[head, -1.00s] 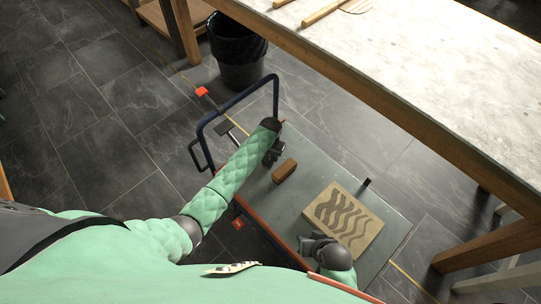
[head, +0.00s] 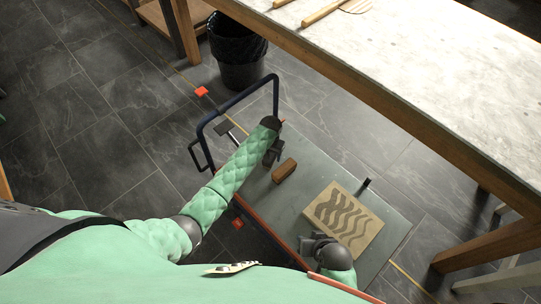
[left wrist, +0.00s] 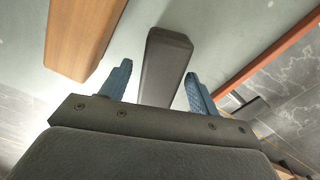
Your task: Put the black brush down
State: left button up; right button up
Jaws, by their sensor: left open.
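The black brush (left wrist: 166,66) lies on the grey-green cart top (left wrist: 30,52) in the left wrist view, between the spread fingers of my left gripper (left wrist: 158,88). Gaps show on both sides of the brush. My left gripper is open. In the head view my left gripper (head: 272,152) is low over the cart top, and the arm mostly hides the brush. My right gripper (head: 312,243) is near the cart's front edge by the carved block; its fingers are too small to read.
A brown wooden block (head: 285,170) lies close beside the left gripper. A carved block with wavy lines (head: 343,221) sits on the cart's right part. The cart's blue handle (head: 236,98) rises behind. A large table (head: 420,75) stands beyond, with a black bin (head: 238,55) near it.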

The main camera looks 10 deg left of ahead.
aim_at(271, 154)
pick_arm(q)
notch_tip(271, 154, up, 11)
jog(key=shift+m+t+h, duration=0.3)
jog(key=shift+t+h, duration=0.2)
jog(key=s+d+f, duration=0.1)
jog(key=s, duration=0.2)
jog(key=s+d+f, duration=0.1)
jog(key=s, duration=0.2)
jog(key=s+d+f, duration=0.1)
jog(key=s, duration=0.2)
jog(key=shift+s+d+f, duration=0.1)
jog(key=shift+d+f, duration=0.05)
jog(key=shift+d, duration=0.1)
jog(key=s+d+r+t+h, duration=0.1)
jog(key=s+d+r+t, duration=0.1)
jog(key=s, duration=1.1)
jog(key=s+d+r+t+h, duration=0.2)
jog(key=s+d+r, duration=0.1)
jog(key=s, duration=1)
jog(key=shift+s+r, duration=0.25)
jog(key=shift+r, duration=0.2)
pick_arm(e)
jog(key=shift+s+d+r, duration=0.1)
jog(key=shift+s+r, duration=0.05)
jog(key=shift+r, duration=0.35)
jog(key=shift+s+r, duration=0.15)
jog(key=shift+r, duration=0.35)
pick_arm(q)
jog(key=shift+d, duration=0.1)
